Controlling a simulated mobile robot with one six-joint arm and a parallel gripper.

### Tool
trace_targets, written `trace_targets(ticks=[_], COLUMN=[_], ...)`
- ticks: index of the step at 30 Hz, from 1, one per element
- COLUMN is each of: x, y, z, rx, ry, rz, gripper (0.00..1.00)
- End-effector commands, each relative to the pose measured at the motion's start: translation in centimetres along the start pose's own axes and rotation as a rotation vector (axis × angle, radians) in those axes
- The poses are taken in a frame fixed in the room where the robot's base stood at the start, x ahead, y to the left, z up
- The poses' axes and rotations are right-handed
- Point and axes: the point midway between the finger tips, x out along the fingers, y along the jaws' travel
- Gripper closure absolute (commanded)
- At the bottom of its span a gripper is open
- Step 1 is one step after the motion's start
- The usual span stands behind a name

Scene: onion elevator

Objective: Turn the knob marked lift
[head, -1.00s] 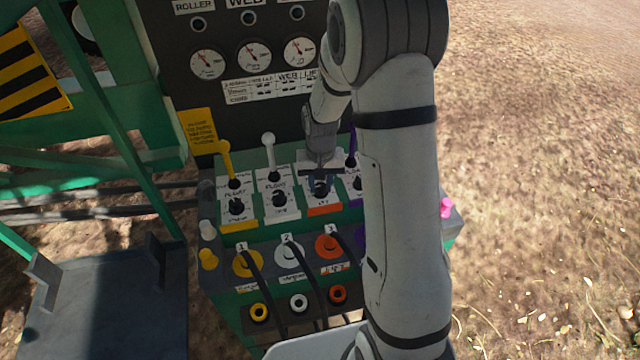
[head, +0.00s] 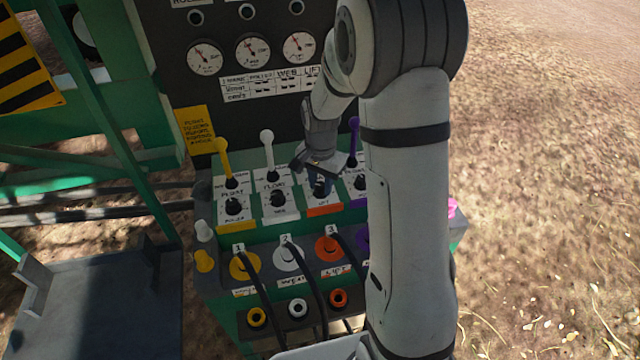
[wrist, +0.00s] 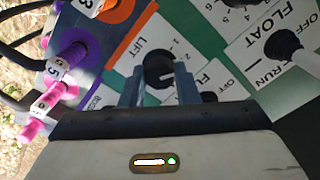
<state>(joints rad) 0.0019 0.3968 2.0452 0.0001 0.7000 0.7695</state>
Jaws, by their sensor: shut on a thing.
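The black lift knob (wrist: 158,72) sits on a white plate marked LIFT with an orange edge. In the wrist view it is between the two fingers of my gripper (wrist: 160,88), which is shut on it. The white pointer line on the knob shows in the wrist view. In the head view my gripper (head: 319,186) reaches down onto the lift plate (head: 325,210), and its fingers hide most of the knob.
Beside it stand a yellow lever (head: 225,160), a white lever (head: 268,152) and a purple lever (head: 353,140), with other black knobs (head: 278,198). Below are coloured hose couplings (head: 288,255). Gauges (head: 252,51) sit on the black panel behind.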

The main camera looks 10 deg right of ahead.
Motion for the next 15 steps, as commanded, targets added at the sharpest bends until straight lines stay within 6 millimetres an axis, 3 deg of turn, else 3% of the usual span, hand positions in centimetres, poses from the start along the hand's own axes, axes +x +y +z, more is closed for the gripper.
trace_targets(ticks=[14, 15], x=[-0.11, -0.11], y=[-0.06, -0.06], z=[-0.06, -0.06], rx=[0.015, 0.015], ry=[0.002, 0.002], rz=[-0.002, -0.002], gripper=[0.95, 0.70])
